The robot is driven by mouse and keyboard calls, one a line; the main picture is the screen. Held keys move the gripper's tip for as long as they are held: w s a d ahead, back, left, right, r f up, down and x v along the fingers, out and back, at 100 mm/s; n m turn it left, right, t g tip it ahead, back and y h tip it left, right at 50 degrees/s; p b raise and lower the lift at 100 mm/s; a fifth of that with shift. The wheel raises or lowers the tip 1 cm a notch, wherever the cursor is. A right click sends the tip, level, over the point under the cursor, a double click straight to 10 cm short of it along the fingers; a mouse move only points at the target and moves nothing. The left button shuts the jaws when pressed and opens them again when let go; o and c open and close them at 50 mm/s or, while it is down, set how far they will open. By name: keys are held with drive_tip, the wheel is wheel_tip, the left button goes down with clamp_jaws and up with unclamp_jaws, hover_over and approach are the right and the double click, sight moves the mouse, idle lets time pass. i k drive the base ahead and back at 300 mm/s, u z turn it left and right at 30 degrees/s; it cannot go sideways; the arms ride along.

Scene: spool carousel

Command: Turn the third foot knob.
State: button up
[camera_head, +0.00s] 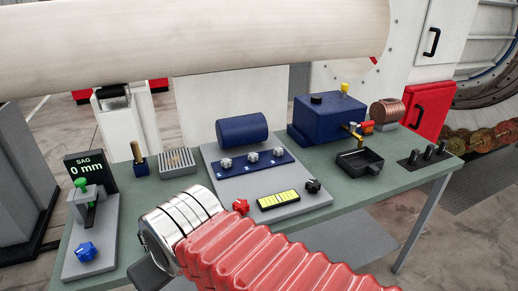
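A grey plate (220,186) on the green bench carries a dark blue cylinder (241,130). In front of the cylinder, a blue strip (240,168) bears three small silver knobs: left (226,163), middle (252,156) and right (278,151). A red knob (240,207) and a black knob (313,186) sit by a lit yellow-green gauge (278,200). Which knob is the third foot knob is not clearly readable. My arm, with red bellows and silver rings, reaches in from the bottom. A dark part of my gripper (150,275) shows at lower left; its fingertips are hidden.
At left, a stand holds a blue knob (85,252), a green-topped clamp and a display (90,170) reading "SAG 0 mm". A blue box (327,120), black tray (360,161) and copper spool (387,111) stand at right. A large pale roll (200,40) hangs above the bench.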

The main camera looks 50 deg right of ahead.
sight(277, 151)
drive_tip(key=u, duration=0.6)
drive_tip(key=k, duration=1.5)
drive_tip(key=z, duration=0.95)
drive_tip(key=i, duration=1)
drive_tip(key=z, duration=0.1)
